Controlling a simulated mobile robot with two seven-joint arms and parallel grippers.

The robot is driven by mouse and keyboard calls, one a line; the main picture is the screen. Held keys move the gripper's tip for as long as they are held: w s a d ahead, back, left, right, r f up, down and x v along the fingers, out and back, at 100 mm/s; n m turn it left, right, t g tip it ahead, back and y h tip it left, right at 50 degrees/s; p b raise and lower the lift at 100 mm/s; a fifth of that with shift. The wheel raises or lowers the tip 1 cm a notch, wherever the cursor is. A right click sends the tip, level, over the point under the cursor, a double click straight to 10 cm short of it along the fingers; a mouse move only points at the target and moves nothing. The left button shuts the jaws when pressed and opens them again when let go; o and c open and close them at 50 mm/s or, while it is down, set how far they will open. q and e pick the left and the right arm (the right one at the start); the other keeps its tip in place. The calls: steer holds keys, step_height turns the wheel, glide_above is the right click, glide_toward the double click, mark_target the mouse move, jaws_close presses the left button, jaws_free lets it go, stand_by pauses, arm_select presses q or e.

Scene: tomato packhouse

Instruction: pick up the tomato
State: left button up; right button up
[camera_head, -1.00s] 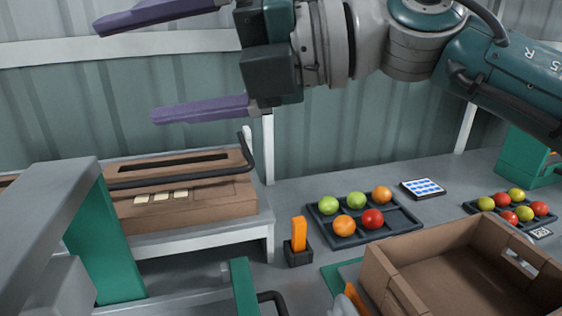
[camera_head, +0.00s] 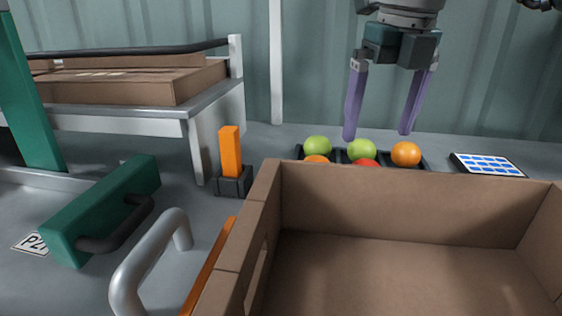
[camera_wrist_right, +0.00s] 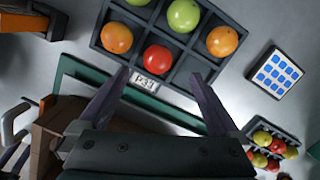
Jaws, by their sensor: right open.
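A dark tray (camera_head: 299,152) with tomatoes stands behind the cardboard box. It holds two green tomatoes (camera_head: 318,146) (camera_head: 362,150), an orange tomato (camera_head: 406,154) at right, a second orange one (camera_head: 316,159) and a red tomato (camera_head: 364,163). The box wall hides the lower parts of the front two. My right gripper (camera_head: 378,134) is open, pointing down over the tray with nothing between its fingers. In the right wrist view, the red tomato (camera_wrist_right: 158,59) lies just beyond the gap between the fingertips (camera_wrist_right: 159,75). My left gripper is out of view.
The open, empty cardboard box (camera_head: 400,200) fills the front right. An orange block in a dark holder (camera_head: 230,155) stands left of the tray. A blue-and-white card (camera_head: 488,165) lies right of it. A second tomato tray shows in the right wrist view (camera_wrist_right: 250,128).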

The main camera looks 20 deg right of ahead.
mark_target(368, 162)
steer(key=f, duration=0.4)
steer(key=f+b, duration=0.1)
steer(key=f, duration=0.1)
steer(key=shift+w+a+f, duration=0.15)
steer(key=shift+w+f, duration=0.15)
steer(key=shift+w, duration=0.1)
steer(key=c, duration=1)
